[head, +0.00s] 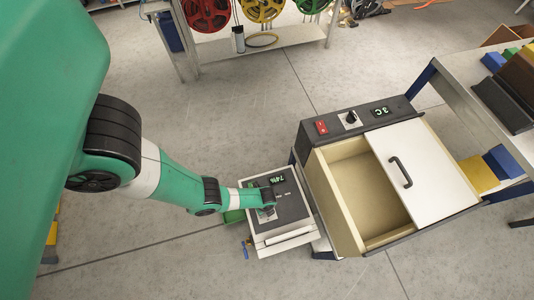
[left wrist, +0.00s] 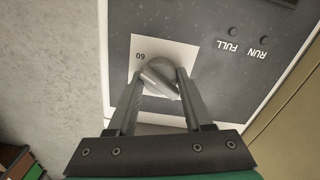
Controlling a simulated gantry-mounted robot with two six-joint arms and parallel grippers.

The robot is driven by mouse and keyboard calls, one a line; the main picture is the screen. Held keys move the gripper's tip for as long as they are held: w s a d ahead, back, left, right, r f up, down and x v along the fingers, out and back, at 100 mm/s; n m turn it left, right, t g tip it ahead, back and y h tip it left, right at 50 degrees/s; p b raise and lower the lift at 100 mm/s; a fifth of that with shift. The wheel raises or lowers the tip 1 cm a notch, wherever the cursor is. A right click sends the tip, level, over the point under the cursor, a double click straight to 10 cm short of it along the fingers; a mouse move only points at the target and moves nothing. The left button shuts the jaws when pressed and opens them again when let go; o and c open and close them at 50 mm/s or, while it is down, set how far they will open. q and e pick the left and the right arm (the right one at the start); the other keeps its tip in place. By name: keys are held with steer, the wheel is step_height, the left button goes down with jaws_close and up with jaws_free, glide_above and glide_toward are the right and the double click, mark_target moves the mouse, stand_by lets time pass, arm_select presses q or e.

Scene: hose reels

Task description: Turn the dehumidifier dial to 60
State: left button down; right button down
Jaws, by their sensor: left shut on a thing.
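The dehumidifier (head: 292,208) is a light box with a dark top panel and a green display (head: 278,179) that reads about 74%. Its grey dial (left wrist: 160,74) sits on a white plate in the left wrist view, with a printed 60 (left wrist: 139,56) beside it. My left gripper (left wrist: 161,82) is shut on the dial, one finger on each side; in the head view the gripper (head: 266,209) is over the panel's left part and hides the dial. The dial is slanted; I cannot tell where its pointer aims. My right gripper is out of view.
Right of the dehumidifier stands a cabinet with an open wooden compartment (head: 365,190), a white lid with a handle (head: 420,170), a red switch (head: 321,127) and a black knob (head: 351,117). A cluttered bench is farther right. Hose reels (head: 262,8) hang at the back. Floor between is clear.

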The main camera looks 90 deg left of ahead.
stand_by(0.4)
arm_select(q)
steer(key=shift+c, duration=1.5)
jaws_free()
step_height(320, 180, up, 12)
steer(key=p, duration=1)
steer(key=shift+f+p, duration=0.2)
steer(key=shift+p, duration=0.1)
